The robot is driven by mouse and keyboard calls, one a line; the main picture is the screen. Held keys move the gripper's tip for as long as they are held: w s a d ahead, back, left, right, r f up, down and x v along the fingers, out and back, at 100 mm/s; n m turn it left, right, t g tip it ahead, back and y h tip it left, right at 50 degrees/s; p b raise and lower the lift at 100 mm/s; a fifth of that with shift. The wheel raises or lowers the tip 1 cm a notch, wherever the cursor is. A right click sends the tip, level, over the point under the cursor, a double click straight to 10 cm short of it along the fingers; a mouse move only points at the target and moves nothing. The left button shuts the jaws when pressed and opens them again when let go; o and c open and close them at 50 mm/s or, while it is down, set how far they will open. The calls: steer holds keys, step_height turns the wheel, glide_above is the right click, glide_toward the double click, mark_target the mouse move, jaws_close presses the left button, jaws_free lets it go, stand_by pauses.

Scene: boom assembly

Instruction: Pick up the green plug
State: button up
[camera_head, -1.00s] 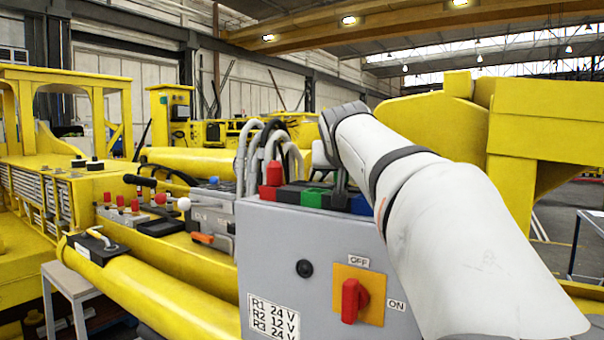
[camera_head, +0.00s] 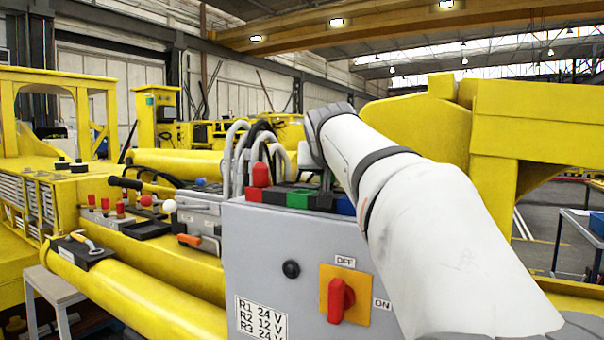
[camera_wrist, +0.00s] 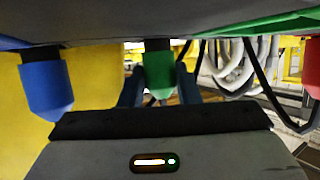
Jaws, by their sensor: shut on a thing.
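The green plug (camera_wrist: 159,72) is in the middle of the wrist view, on a dark stem by the green patch at the panel edge. My gripper (camera_wrist: 158,90) has one finger on each side of it and is shut on it. In the head view my gripper (camera_head: 325,180) is at the top of the grey box, mostly behind my arm. The plug cannot be made out there. I cannot tell whether the plug is still seated.
A blue plug (camera_wrist: 48,86) and a red plug (camera_wrist: 313,68) flank the green one; the red plug (camera_head: 261,175) stands on the grey box (camera_head: 262,240). Grey hoses (camera_head: 236,150) rise close behind. The box front has a red switch (camera_head: 340,300).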

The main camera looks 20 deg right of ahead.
step_height(320, 180, up, 10)
steer(key=shift+f+p, duration=0.1)
steer(key=shift+p, duration=0.25)
steer(key=shift+w, duration=0.1)
stand_by(0.3)
